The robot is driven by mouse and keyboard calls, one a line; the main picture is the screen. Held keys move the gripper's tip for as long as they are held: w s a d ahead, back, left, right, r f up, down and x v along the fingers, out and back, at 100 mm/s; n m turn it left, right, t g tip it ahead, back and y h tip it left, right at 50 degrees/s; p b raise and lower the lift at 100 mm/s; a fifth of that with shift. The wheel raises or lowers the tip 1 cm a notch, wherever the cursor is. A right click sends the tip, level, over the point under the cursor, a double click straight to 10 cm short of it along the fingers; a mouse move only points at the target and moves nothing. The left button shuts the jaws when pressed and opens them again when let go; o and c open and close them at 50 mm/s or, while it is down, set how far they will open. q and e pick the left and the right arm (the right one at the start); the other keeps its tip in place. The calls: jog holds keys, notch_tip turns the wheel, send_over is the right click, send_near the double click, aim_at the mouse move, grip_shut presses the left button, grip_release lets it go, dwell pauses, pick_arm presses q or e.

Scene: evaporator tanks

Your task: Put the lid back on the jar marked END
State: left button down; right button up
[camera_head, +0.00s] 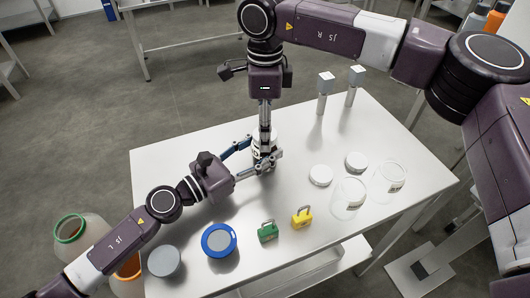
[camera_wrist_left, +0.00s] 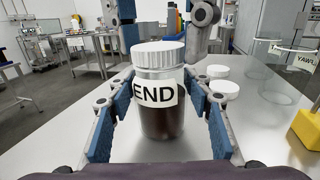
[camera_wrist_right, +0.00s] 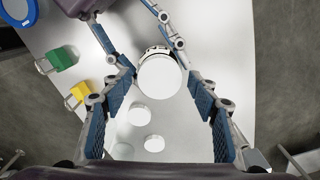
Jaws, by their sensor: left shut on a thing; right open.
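The jar marked END (camera_wrist_left: 158,108) stands upright on the white table, with dark contents below a clear band of glass. A white lid (camera_wrist_left: 158,54) sits on top of its mouth, looking level; I cannot tell whether it is screwed down. My left gripper (camera_wrist_left: 160,112) is shut around the jar's body, one finger on each side. In the head view the jar (camera_head: 264,142) is partly hidden by both grippers. My right gripper (camera_wrist_right: 160,92) is open and points down from above, its fingers on either side of the lid (camera_wrist_right: 160,77) and apart from it.
Two loose white lids (camera_head: 321,175) (camera_head: 356,162) and two clear jars (camera_head: 348,198) (camera_head: 391,177) stand to the right.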

jog(key=c, duration=1.2)
jog(key=o, duration=1.3)
jog(key=shift+o, duration=0.2)
notch_tip(320, 180, up, 12)
pick_arm(q)
jog(key=c, duration=0.9)
grip_release()
